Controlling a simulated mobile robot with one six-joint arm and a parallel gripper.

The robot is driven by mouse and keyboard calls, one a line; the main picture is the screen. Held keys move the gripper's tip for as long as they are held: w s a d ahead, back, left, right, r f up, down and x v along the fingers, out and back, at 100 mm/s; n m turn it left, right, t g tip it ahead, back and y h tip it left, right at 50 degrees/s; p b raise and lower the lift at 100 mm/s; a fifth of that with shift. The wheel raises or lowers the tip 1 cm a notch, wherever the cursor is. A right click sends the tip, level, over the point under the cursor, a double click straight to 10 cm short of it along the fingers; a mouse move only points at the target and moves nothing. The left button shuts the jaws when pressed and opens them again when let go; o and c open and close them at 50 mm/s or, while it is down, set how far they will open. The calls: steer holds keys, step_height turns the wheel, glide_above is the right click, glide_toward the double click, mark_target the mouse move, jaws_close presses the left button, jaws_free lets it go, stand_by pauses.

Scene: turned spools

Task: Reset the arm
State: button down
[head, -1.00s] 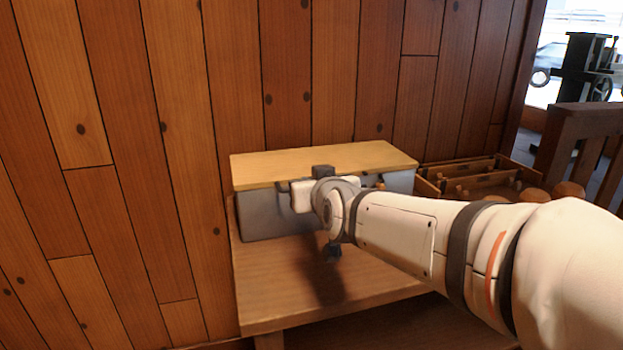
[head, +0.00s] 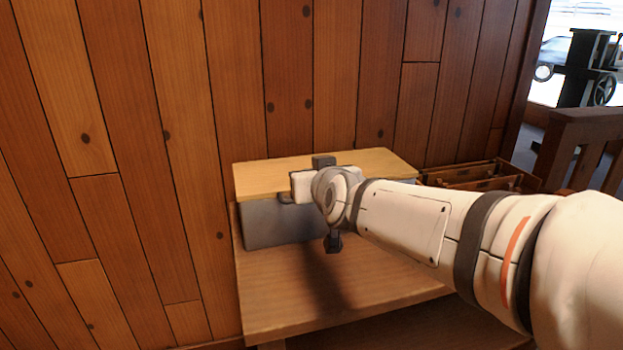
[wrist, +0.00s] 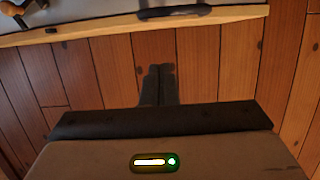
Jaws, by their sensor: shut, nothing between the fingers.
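My white arm reaches in from the right in the head view, its wrist in front of a grey box with a wooden lid (head: 375,161). My gripper (wrist: 157,76) shows in the wrist view as two dark fingers side by side, shut with nothing between them. In the head view the fingers cannot be made out behind the wrist. The lid's pale edge also crosses the top of the wrist view (wrist: 110,27), beside a dark handle-like bar (wrist: 175,12).
The box stands on a wooden bench (head: 270,290) against a plank wall (head: 120,120). A wooden crate (head: 515,170) with dividers sits to the right, partly behind my arm. A slatted wooden rail (head: 590,130) is at the far right. The bench's front left is clear.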

step_height(320, 180, up, 6)
steer(key=p, duration=0.3)
steer(key=s+d+r+m+g+h+p, duration=0.1)
steer(key=s+d+r+g+h+p, duration=0.1)
steer(key=s+d+g+p, duration=0.4)
steer(key=s+d+r+m+g+h+p, duration=0.1)
steer(key=s+d+g+p, duration=0.4)
steer(key=s+p, duration=1.1)
steer(key=d+r+p, duration=0.1)
steer(key=d+p, duration=0.1)
steer(key=p, duration=0.1)
steer(key=shift+s+d+m+g+h, duration=0.3)
steer(key=shift+s+m+g+h, duration=0.05)
steer(key=shift+m+g+h, duration=0.05)
